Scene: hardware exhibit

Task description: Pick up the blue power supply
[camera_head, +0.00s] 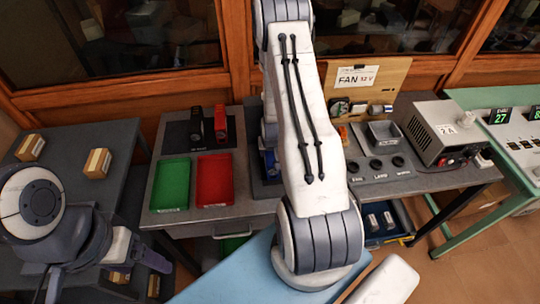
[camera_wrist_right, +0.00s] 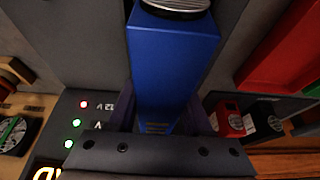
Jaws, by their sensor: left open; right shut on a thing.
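In the right wrist view, the blue power supply (camera_wrist_right: 172,58) is a blue box with a round dark and silver part at its top end. My right gripper (camera_wrist_right: 160,116) is shut on it, with a dark finger along each side. In the head view my right arm hides most of that gripper; only a small blue patch shows beside the arm, and I cannot tell whether it is the supply. My left gripper (camera_head: 148,258) is open and empty at the lower left, well away from the supply. I cannot tell whether the supply touches the surface below.
A green tray (camera_head: 170,184) and a red tray (camera_head: 214,180) lie on the grey bench left of my right arm. A grey bench supply (camera_head: 437,130) and a fan panel (camera_head: 362,84) stand at right.

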